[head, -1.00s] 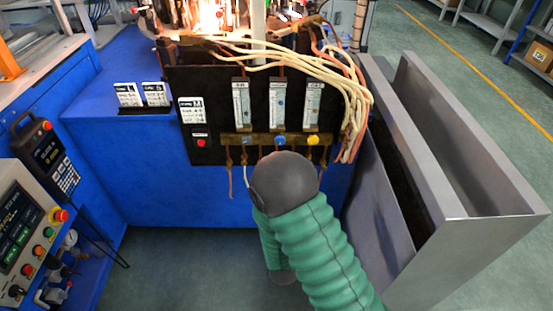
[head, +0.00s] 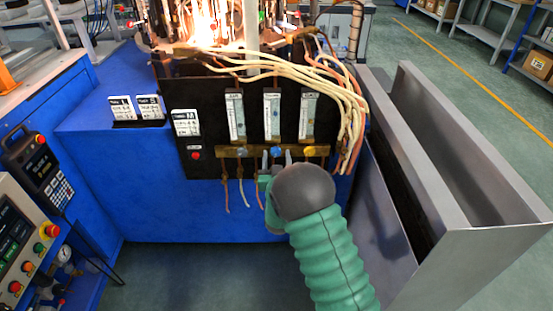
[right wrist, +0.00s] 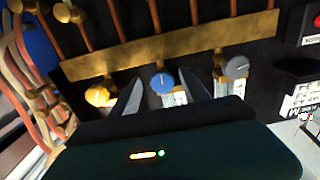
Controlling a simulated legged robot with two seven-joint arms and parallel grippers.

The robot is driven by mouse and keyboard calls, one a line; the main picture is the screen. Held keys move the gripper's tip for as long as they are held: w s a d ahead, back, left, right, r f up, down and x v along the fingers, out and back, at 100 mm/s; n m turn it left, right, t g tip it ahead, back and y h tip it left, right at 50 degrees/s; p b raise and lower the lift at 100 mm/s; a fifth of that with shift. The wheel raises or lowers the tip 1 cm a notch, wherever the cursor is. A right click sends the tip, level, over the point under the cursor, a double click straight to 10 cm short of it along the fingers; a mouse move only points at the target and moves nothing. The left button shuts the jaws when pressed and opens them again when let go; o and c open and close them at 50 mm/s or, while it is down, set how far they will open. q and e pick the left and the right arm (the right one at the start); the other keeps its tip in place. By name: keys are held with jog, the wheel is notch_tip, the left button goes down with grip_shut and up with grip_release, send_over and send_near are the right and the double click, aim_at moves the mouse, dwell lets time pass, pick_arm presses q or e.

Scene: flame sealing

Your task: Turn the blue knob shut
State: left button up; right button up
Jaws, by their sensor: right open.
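The blue knob (head: 276,151) is the middle one of three on a brass bar (head: 232,152) below the flow meters on the black panel. It also shows in the right wrist view (right wrist: 162,83). My right gripper (head: 276,156) is open, with one finger on each side of the blue knob. In the right wrist view its fingertips (right wrist: 162,88) reach close to the knob; I cannot tell whether they touch it. A yellow knob (right wrist: 97,96) and a grey knob (right wrist: 236,67) flank the blue one. My left gripper is out of view.
Cream and orange hoses (head: 345,95) hang at the panel's right side. Flames (head: 205,22) burn above the panel. A red button (head: 196,155) sits left of the bar. A grey metal bin (head: 480,235) stands at right.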

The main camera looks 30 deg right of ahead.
jog(key=shift+a+r, duration=0.1)
jog(key=shift+a, duration=0.1)
jog(key=c, duration=0.6)
grip_shut()
